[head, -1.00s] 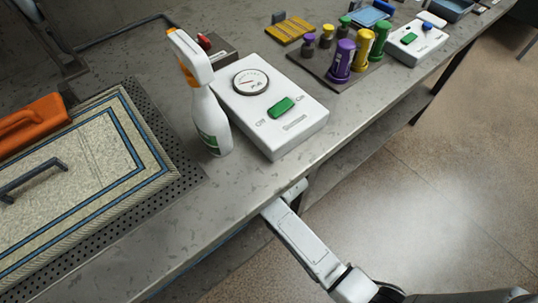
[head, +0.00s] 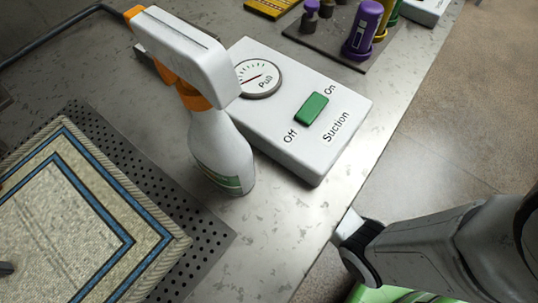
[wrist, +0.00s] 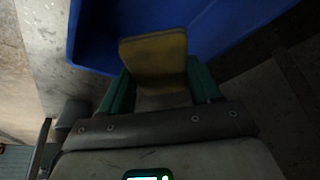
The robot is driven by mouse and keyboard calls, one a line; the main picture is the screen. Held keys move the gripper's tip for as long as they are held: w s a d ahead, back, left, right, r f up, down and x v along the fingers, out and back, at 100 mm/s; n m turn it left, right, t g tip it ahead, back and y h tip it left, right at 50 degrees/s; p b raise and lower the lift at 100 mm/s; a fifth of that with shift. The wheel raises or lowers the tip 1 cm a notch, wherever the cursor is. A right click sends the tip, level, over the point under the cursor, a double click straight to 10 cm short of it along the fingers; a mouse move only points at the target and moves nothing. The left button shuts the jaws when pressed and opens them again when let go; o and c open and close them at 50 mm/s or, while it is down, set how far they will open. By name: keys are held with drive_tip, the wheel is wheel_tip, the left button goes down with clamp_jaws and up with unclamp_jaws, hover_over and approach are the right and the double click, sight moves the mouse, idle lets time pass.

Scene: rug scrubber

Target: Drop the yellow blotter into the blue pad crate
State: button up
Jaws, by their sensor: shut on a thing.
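The yellow blotter (wrist: 155,52) is between the green fingers of my gripper (wrist: 160,84) in the wrist view. My gripper is shut on it, and its upper part stands out beyond the fingertips. The blue pad crate (wrist: 95,35) fills the top of the wrist view, behind the blotter. I cannot tell how far above or inside the crate the blotter is. The blotter and crate do not show in the head view.
A grey bench (head: 265,235) carries a spray bottle (head: 215,145), a white suction box (head: 330,125) with a green switch, and a rug (head: 155,250) on a perforated plate (head: 205,240). Purple and yellow bottles stand farther back. Floor (head: 470,110) shows at right.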

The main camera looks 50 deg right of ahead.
wheel_tip(320, 180, down, 6)
drive_tip(key=b, duration=0.5)
drive_tip(key=shift+b, duration=0.4)
drive_tip(key=shift+r, duration=0.1)
drive_tip(key=o, duration=1.1)
drive_tip(key=p+v, duration=0.4)
drive_tip(key=v, duration=0.6)
drive_tip(key=shift+s+a+r, duration=0.1)
drive_tip(key=shift+s+r, duration=0.1)
drive_tip(key=shift+r, duration=0.1)
